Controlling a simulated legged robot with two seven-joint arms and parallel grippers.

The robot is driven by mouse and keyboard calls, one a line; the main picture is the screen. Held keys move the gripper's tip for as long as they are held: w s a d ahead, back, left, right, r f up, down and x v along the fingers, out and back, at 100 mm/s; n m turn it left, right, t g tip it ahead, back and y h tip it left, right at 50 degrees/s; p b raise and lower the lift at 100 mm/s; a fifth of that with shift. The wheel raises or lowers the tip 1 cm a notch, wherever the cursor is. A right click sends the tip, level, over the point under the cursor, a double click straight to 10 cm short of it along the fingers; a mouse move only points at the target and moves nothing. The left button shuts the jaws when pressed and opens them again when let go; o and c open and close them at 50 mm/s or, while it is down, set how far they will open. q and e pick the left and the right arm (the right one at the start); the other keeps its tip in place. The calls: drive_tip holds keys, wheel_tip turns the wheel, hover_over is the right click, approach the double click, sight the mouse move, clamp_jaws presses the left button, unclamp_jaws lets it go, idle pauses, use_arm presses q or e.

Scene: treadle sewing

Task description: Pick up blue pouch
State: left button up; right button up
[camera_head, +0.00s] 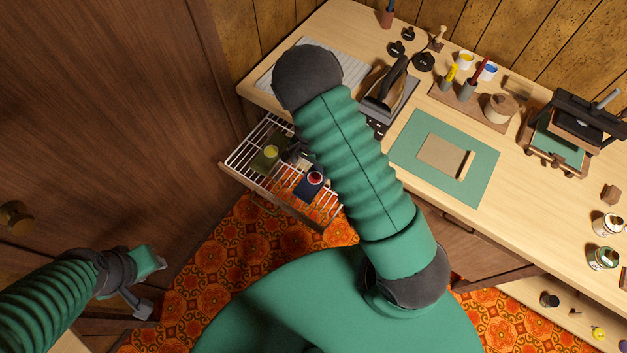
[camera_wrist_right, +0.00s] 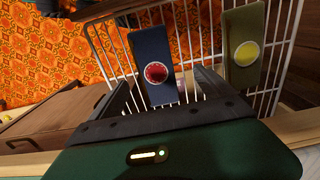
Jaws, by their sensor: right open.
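The blue pouch (camera_head: 309,188) is dark blue with a round red badge. It lies in the wire basket (camera_head: 238,182) below the bench; it also shows in the right wrist view (camera_wrist_right: 150,48). My right gripper (camera_wrist_right: 167,88) is open, its dark fingers on either side of the pouch's near end in that view. I cannot tell whether they touch it. In the head view my right arm hides most of this gripper. My left gripper (camera_head: 147,283) is at the lower left, away from the basket; its jaw opening is unclear.
An olive pouch (camera_head: 264,161) with a yellow badge lies beside the blue one in the basket. The wooden bench (camera_head: 400,205) above holds an iron (camera_head: 385,88), a green mat (camera_head: 483,172) and several pots. A dark wooden door (camera_head: 120,120) stands at left.

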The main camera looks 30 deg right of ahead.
sight(314, 178)
drive_tip(key=f, duration=0.2)
drive_tip(key=shift+w+d+f, duration=0.1)
drive_tip(key=shift+d+f, duration=0.25)
drive_tip(key=f, duration=0.3)
drive_tip(key=s+f, duration=0.1)
drive_tip(key=shift+d+f, duration=0.25)
drive_tip(key=shift+f, duration=0.1)
drive_tip(key=shift+w+f, duration=0.1)
drive_tip(key=shift+w, duration=0.05)
drive_tip(key=c, duration=1.5)
drive_tip(key=shift+o, duration=0.2)
